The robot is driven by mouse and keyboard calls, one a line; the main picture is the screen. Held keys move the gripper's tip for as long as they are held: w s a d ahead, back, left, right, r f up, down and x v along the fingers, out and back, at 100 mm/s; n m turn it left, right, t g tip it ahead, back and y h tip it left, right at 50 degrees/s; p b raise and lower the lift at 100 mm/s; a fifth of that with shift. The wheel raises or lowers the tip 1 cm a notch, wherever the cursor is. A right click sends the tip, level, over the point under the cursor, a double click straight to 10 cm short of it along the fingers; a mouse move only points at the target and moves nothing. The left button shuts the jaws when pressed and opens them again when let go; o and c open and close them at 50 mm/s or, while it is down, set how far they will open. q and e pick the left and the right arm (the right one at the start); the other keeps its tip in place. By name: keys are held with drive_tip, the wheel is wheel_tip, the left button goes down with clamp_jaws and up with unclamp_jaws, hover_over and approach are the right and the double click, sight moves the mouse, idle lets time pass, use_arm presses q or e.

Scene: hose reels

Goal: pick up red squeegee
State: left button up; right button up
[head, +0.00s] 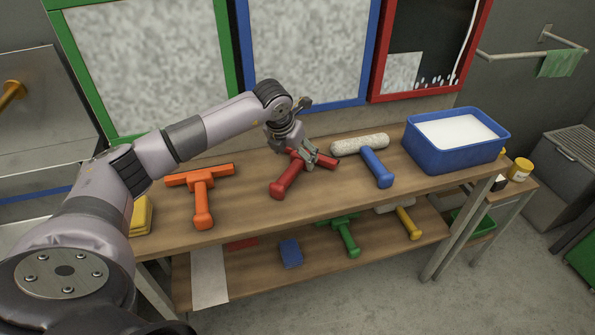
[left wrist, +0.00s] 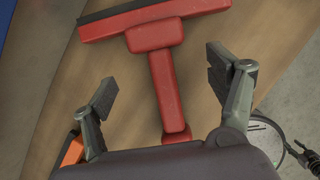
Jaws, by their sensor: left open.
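The red squeegee (head: 287,180) lies on the wooden table top, its handle toward the front edge and its head toward the back. My left gripper (head: 308,155) is over the squeegee's head end in the head view and hides part of it. In the left wrist view the squeegee (left wrist: 165,85) shows its handle running between the two spread fingers of my left gripper (left wrist: 165,85). The fingers stand apart from the handle on both sides, and nothing is held. My right gripper is not in view.
An orange squeegee (head: 202,197) lies to the left and a blue-handled roller (head: 376,168) to the right. A blue tub (head: 455,160) stands at the right end. A yellow sponge (head: 141,216) is at the left. The lower shelf holds a green squeegee (head: 347,238) and a yellow-handled roller (head: 408,224).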

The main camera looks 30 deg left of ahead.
sight(297, 161)
use_arm(q)
drive_tip(key=b+x, duration=0.3)
drive_tip(key=x, duration=0.1)
drive_tip(key=shift+w+f, duration=0.15)
drive_tip(key=shift+f, duration=0.15)
drive_tip(key=shift+w+f, duration=0.2)
drive_tip(key=shift+f, duration=0.1)
drive_tip(key=shift+r, duration=0.1)
drive_tip(key=shift+c, duration=0.5)
drive_tip(key=c, duration=1.2)
drive_tip(key=shift+c, duration=0.2)
drive_tip(key=shift+a+r, duration=0.1)
drive_tip(key=shift+a, duration=0.05)
